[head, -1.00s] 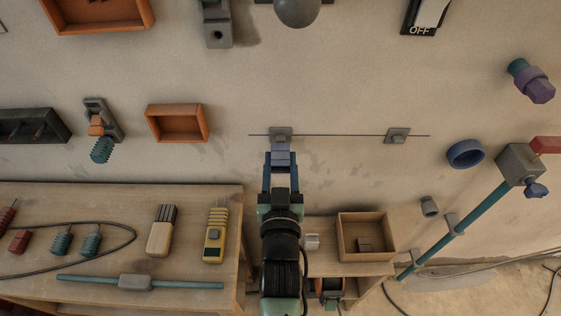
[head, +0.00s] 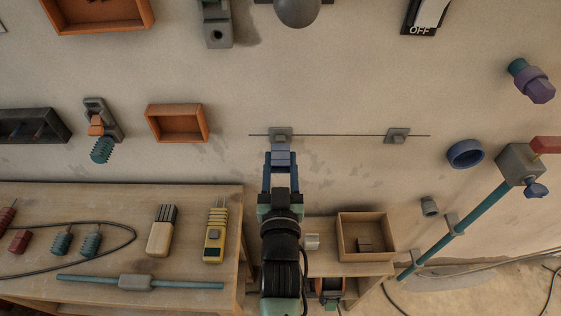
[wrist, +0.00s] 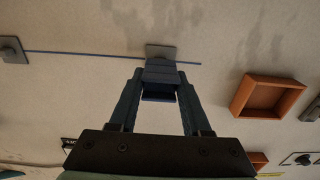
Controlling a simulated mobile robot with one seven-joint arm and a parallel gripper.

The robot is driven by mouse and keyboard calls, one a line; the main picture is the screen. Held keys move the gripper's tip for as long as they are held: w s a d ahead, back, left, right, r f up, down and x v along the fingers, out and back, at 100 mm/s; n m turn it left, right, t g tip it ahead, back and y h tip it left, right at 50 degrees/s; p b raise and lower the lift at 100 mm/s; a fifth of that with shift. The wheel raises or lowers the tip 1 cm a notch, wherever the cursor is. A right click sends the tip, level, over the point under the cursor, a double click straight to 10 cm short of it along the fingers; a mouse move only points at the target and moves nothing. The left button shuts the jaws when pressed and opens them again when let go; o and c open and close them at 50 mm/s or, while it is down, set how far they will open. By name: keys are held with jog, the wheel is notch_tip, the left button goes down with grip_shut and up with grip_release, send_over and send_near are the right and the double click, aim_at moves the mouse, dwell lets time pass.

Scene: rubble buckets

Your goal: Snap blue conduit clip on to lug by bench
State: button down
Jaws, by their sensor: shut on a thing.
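My gripper (head: 281,170) is shut on the blue conduit clip (head: 281,158) and holds it right in front of the wall, just below the left grey lug (head: 280,133). In the wrist view the blue clip (wrist: 159,82) sits between my fingertips, against or very close to the lug plate (wrist: 161,51); I cannot tell whether they touch. A second grey lug (head: 397,135) is on the wall to the right. A thin straight line (head: 340,135) runs along the wall through both lugs.
A wooden bench (head: 140,198) with tools stands at lower left. A smaller shelf (head: 345,268) with an open wooden box (head: 366,217) is right of my arm. An orange box (head: 178,123) and a blue ring (head: 465,154) are on the wall. The wall between lug and ring is mostly clear.

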aim_at(281, 150)
jog(key=shift+w, duration=0.2)
dwell(0.5)
jog(key=shift+w, duration=1.25)
jog(key=shift+w, duration=0.1)
jog(key=shift+c, duration=1.4)
grip_release()
jog(key=s+b, duration=0.1)
jog(key=s, duration=1.2)
jog(key=shift+b, duration=0.3)
